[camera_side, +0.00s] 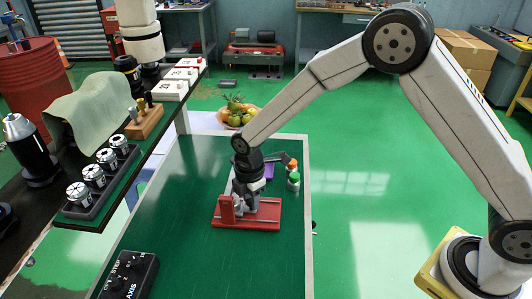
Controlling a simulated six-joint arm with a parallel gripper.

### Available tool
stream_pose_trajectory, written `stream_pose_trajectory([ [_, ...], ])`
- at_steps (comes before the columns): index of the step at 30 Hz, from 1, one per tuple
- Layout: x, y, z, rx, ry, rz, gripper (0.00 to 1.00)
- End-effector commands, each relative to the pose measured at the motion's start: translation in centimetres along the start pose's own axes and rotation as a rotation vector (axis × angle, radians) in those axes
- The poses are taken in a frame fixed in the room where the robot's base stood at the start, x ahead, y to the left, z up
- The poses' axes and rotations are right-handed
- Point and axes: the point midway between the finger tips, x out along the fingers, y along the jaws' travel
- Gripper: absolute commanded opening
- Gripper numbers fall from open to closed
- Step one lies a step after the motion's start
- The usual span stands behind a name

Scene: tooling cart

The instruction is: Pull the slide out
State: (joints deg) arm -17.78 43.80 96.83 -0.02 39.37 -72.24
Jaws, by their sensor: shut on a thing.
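A red slide unit (262,222) with a flat base and pale rails lies on the green cart top (185,215). A small upright red block (227,208) stands at its left end. My gripper (243,203) points down over the left part of the unit and is shut on a part of it, next to the red block. The fingers and the held part are small and dark here, so the exact grip is partly hidden.
A black control box (130,276) sits at the cart's front left. Small bottles (293,179) and a purple item stand behind the slide. A dark shelf at left holds a collet rack (100,180). Fruit (236,112) lies behind. The cart top left of the slide is clear.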

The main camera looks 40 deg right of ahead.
Motion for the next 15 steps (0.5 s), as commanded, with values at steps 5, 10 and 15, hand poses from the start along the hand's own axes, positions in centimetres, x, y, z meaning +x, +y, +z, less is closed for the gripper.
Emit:
stream_pose_trajectory([
  [5, -0.1, -1.2, 1.3, 0.002, 0.0, 0.0, 0.0],
  [10, -0.1, -2.8, 2.9, 0.003, 0.0, 0.001, 0.0],
  [15, -0.1, -4.1, 4.3, 0.003, 0.0, 0.001, 0.0],
])
